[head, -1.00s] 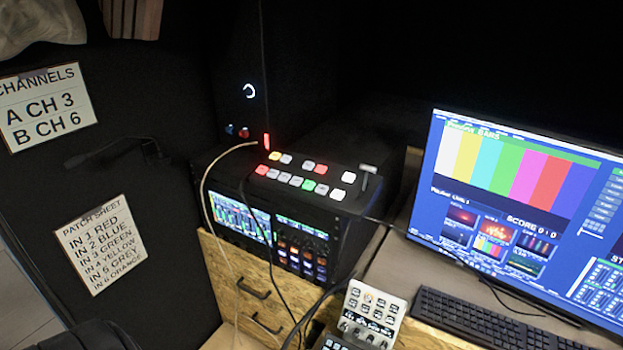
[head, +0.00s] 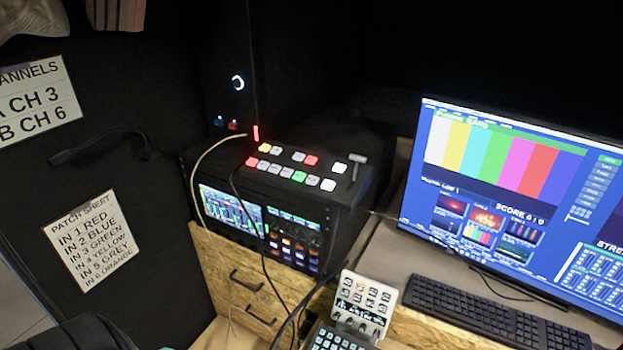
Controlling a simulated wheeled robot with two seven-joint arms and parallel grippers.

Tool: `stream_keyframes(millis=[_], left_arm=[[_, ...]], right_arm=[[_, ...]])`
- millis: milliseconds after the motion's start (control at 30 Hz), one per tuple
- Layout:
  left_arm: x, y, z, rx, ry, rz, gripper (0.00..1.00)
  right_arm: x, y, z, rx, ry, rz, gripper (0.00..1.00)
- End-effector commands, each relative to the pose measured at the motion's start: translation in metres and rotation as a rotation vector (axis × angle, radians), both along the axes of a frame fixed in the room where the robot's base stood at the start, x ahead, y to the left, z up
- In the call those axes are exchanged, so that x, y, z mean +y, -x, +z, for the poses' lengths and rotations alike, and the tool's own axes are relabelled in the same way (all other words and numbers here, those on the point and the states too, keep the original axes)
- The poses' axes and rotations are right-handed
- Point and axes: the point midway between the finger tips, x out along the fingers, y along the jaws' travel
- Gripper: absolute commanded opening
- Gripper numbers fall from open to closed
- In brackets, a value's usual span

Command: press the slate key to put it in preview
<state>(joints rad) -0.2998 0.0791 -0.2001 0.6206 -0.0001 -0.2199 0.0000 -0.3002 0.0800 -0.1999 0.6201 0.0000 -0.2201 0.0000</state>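The video switcher (head: 345,199) is a black panel on top of a rack unit, left of the monitor. Its keys stand in two rows. The back row has a lit yellow key (head: 265,148), pale keys and a lit red key (head: 311,160). The front row has a lit red key (head: 252,161) at its left end, several pale keys and a lit green key (head: 299,176). The key labels are too small to read, so I cannot tell which is the slate key. The monitor (head: 505,165) shows colour bars in its large upper picture. Neither gripper is in view.
A small control panel (head: 362,300) stands at the bottom middle, near a black keyboard (head: 480,315). Cables (head: 196,165) loop across the switcher's left side and the rack front. A patch sheet (head: 93,240) hangs on the dark wall at left. The space above the switcher looks clear.

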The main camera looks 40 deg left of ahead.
Motion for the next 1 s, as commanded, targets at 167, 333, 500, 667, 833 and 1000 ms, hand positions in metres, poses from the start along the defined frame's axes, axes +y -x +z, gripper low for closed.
stream_keyframes(millis=[167,333,500,667,833,1000], left_arm=[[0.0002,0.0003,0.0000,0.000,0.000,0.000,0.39],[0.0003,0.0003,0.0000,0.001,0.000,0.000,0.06],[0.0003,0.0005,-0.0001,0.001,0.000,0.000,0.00],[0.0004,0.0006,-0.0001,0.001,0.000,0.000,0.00],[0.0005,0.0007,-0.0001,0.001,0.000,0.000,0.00],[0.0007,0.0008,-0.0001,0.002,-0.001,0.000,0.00]], right_arm=[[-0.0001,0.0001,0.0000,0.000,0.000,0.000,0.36],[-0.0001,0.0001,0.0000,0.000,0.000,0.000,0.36],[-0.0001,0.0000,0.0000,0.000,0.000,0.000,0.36],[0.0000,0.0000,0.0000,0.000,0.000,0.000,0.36],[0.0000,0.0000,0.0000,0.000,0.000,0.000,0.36],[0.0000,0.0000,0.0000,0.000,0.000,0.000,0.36]])
